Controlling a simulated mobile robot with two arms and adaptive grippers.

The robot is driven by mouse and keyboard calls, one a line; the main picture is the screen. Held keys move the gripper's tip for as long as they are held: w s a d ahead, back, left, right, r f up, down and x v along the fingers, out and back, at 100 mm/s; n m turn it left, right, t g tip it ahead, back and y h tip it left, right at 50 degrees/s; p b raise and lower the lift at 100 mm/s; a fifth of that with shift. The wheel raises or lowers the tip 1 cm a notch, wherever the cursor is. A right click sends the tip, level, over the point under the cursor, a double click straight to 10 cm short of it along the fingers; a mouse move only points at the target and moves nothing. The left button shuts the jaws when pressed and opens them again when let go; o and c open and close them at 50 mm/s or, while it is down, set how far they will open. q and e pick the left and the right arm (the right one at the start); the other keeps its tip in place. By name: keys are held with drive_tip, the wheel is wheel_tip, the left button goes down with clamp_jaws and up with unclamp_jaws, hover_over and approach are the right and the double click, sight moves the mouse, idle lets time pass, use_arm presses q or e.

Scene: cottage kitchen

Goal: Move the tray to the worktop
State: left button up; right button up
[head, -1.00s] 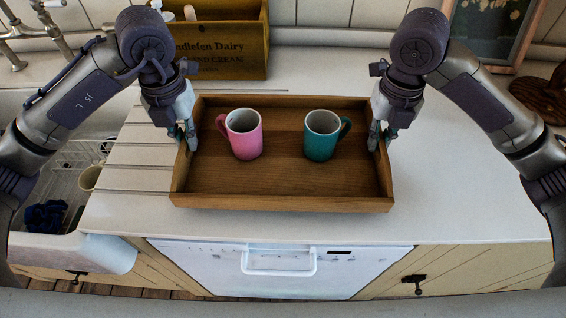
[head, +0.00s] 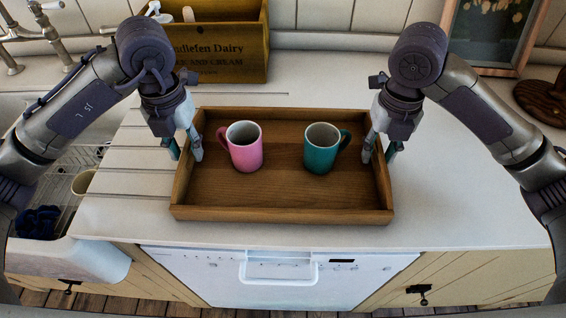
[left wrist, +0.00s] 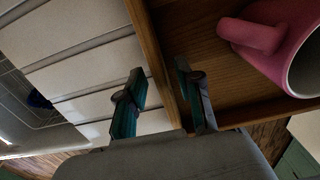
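The wooden tray (head: 285,214) sits flat on the pale worktop (head: 460,190) in the head view. A pink mug (head: 246,150) and a teal mug (head: 320,152) stand upright inside it. My left gripper (head: 184,154) is open, its fingers on either side of the tray's left wall. The left wrist view shows this wall (left wrist: 158,65) between the spread fingers (left wrist: 160,100), with a gap to the outer finger. The pink mug (left wrist: 262,38) is close by there. My right gripper (head: 379,156) appears open, straddling the tray's right wall.
A wooden dairy crate (head: 222,60) stands behind the tray. The sink (head: 85,240) with a dish rack is at left. A framed picture (head: 490,35) and a round wooden board (head: 540,98) are at back right. Worktop to the tray's right is clear.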

drive_tip(key=shift+r, duration=0.2)
use_arm(q)
wheel_tip(320, 180, up, 11)
drive_tip(key=shift+r, duration=0.2)
use_arm(e)
wheel_tip(320, 180, up, 12)
drive_tip(key=shift+f, duration=0.2)
idle(0.5)
